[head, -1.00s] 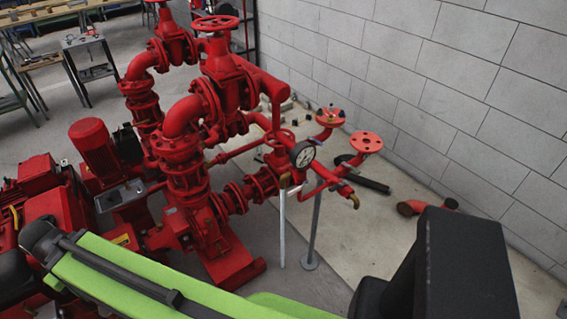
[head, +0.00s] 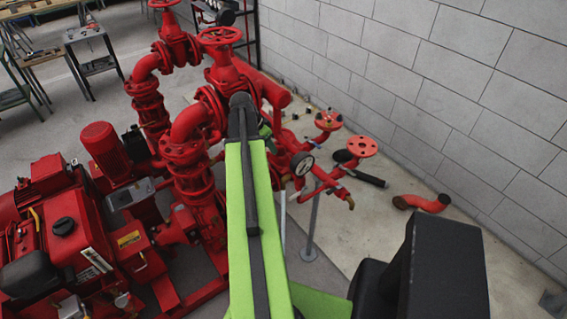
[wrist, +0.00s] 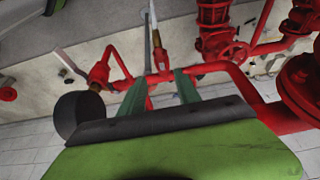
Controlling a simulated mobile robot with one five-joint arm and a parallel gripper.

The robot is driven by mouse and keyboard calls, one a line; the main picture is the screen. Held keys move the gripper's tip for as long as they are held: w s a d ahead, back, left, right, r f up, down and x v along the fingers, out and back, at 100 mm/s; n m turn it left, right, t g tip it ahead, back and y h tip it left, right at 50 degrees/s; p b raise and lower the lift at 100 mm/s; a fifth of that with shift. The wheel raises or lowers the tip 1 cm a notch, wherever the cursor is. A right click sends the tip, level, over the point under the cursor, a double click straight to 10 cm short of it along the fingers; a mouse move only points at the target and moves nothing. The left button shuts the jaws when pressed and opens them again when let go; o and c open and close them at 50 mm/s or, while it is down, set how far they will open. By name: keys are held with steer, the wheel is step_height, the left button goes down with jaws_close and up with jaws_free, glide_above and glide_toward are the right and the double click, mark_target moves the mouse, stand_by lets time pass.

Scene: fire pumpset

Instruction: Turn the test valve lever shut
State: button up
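In the wrist view my gripper (wrist: 158,78) is open, with its two green fingers apart and nothing held between them. A red pipe runs just beyond the fingertips. A long pale lever or rod with a brass part (wrist: 156,38) lies beyond the gap. A grey flat lever (wrist: 70,62) sits farther left beside a red elbow (wrist: 98,72). I cannot tell for certain which is the test valve lever. In the head view the pale rod (head: 283,218) hangs beside my arm, which hides the gripper and part of the pipework.
A pressure gauge (head: 303,164) stands close to the right of my arm. Red flanged pipe ends (head: 362,147), a support post (head: 312,228) and a loose red elbow (head: 422,203) are farther right. The red pump and engine (head: 65,230) fill the left. A block wall is behind.

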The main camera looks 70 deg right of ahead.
steer(key=b, duration=1.6)
glide_toward(286, 169)
steer(key=x, duration=0.6)
steer(key=shift+a+f, duration=0.2)
steer(key=shift+f, duration=0.25)
steer(key=shift+s+d+f, duration=0.15)
steer(key=shift+f, duration=0.05)
steer(key=shift+r, duration=0.1)
jaws_close()
